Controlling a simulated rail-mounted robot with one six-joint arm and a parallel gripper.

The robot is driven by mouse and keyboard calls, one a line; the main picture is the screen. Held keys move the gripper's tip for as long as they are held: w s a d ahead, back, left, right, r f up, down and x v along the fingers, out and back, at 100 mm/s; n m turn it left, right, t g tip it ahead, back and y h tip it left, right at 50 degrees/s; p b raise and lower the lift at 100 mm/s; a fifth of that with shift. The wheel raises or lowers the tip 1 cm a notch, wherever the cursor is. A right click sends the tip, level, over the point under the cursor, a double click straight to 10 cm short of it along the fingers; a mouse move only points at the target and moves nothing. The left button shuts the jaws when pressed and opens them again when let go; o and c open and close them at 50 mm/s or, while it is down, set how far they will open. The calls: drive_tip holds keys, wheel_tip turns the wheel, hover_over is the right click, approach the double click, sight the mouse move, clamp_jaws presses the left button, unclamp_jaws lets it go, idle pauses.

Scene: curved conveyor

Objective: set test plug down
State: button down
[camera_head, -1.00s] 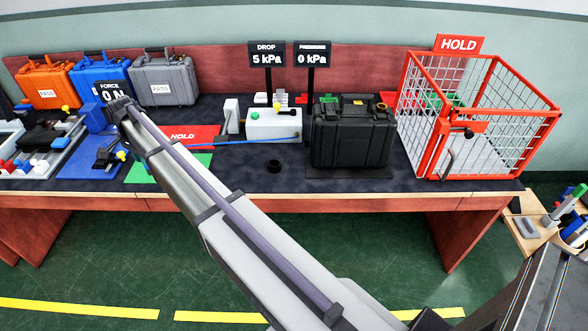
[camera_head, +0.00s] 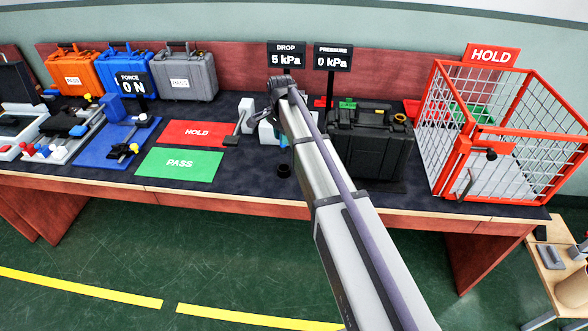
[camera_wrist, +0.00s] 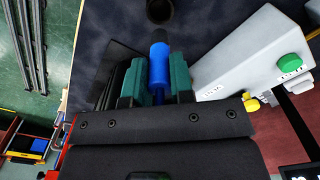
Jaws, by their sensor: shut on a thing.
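The test plug (camera_wrist: 159,62) is a blue cylinder with a dark tip, held between the teal fingers of my gripper (camera_wrist: 155,80) in the wrist view. The tip points towards a round black holder (camera_wrist: 160,10) at the top edge of that view, apart from it. In the head view my gripper (camera_head: 284,141) is mostly hidden behind my arm. It is over the bench just behind the black holder (camera_head: 284,170). I cannot tell the plug's height above the bench.
The white tester (camera_wrist: 245,62) with a green button stands close to the right of my gripper in the wrist view. A black case (camera_head: 370,145) stands right of my arm, with the red HOLD cage (camera_head: 440,165) beyond. HOLD (camera_head: 197,134) and PASS (camera_head: 178,164) mats lie left, empty.

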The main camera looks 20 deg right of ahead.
wheel_tip(320, 180, down, 10)
drive_tip(key=b, duration=0.9)
drive_tip(key=shift+r, duration=0.2)
drive_tip(key=shift+f, duration=0.2)
drive_tip(key=c, duration=1)
unclamp_jaws()
drive_tip(key=shift+r, duration=0.15)
wheel_tip(320, 180, up, 12)
drive_tip(key=p, duration=1.2)
drive_tip(key=shift+r+p, duration=0.2)
drive_tip(key=shift+p, duration=0.1)
drive_tip(key=s+n, duration=0.4)
drive_tip(key=s, duration=0.5)
drive_tip(key=s+n, duration=0.4)
drive_tip(key=s, duration=0.6)
drive_tip(key=s+n, duration=0.5)
drive_tip(key=s, duration=0.5)
drive_tip(key=shift+s+f, duration=0.15)
drive_tip(key=shift+s, duration=0.05)
